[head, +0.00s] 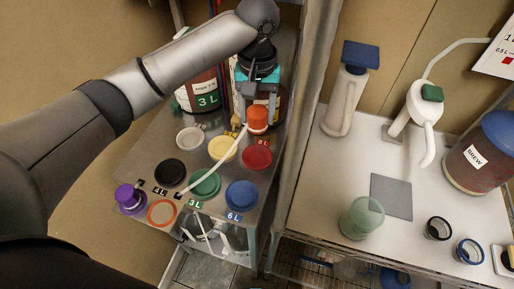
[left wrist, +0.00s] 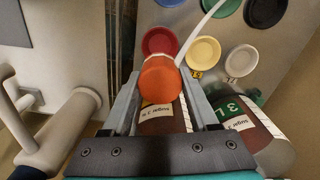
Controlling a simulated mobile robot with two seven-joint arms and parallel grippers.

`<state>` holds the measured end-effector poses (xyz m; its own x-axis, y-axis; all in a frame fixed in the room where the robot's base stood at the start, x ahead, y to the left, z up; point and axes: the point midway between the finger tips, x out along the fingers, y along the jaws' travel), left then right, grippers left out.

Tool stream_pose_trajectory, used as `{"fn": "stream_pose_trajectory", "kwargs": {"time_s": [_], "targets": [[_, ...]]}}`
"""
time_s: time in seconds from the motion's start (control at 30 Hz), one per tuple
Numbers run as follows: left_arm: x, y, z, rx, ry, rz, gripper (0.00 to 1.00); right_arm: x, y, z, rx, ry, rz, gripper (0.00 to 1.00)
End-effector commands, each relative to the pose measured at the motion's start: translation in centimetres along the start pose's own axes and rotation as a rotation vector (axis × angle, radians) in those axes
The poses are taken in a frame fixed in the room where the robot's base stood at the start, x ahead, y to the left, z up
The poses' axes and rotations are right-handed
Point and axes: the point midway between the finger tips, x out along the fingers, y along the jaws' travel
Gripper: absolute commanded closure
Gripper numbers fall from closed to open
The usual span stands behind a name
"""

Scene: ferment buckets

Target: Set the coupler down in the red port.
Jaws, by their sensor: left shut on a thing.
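The orange coupler (head: 257,118) has a white hose (head: 215,160) trailing from it. My left gripper (head: 258,103) is shut on it and points down; the coupler also shows between the fingers in the left wrist view (left wrist: 160,80). The red port (head: 257,158) is a round red disc on the grey panel, just below and in front of the coupler in the head view. In the left wrist view the red port (left wrist: 160,41) lies just beyond the coupler, its near edge close to or behind it. The height gap cannot be told. My right gripper is not in view.
Yellow (head: 222,149), white (head: 190,138), black (head: 170,172), green (head: 205,184) and blue (head: 242,195) ports surround the red one. Labelled jars (head: 203,95) stand behind. A metal post (head: 290,140) rises to the right.

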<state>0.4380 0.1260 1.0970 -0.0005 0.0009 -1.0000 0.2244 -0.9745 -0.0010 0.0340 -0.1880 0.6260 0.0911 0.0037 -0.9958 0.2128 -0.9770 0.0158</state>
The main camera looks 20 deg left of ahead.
Motion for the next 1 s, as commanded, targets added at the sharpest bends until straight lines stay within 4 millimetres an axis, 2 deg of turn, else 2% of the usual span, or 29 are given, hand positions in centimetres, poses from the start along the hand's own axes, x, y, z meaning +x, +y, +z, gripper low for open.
{"fn": "stream_pose_trajectory", "kwargs": {"time_s": [0.03, 0.1, 0.3, 0.47, 0.73, 1.0], "targets": [[1.7, -0.1, 0.1, -0.001, -0.003, -0.003, 1.00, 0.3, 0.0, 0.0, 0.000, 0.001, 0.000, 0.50], [3.5, -0.1, 0.1, -0.002, -0.002, -0.003, 1.00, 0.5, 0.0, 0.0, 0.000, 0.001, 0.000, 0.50], [7.4, -0.1, 0.0, 0.000, 0.000, -0.001, 1.00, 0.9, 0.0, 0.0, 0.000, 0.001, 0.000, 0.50], [8.6, 0.0, 0.0, 0.000, 0.001, 0.000, 1.00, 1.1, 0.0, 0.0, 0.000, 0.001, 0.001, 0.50], [12.3, 0.0, 0.0, 0.000, 0.001, -0.001, 1.00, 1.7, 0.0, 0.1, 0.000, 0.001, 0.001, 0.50], [12.6, 0.0, 0.0, 0.000, 0.003, 0.001, 1.00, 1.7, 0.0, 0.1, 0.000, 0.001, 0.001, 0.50]]}}
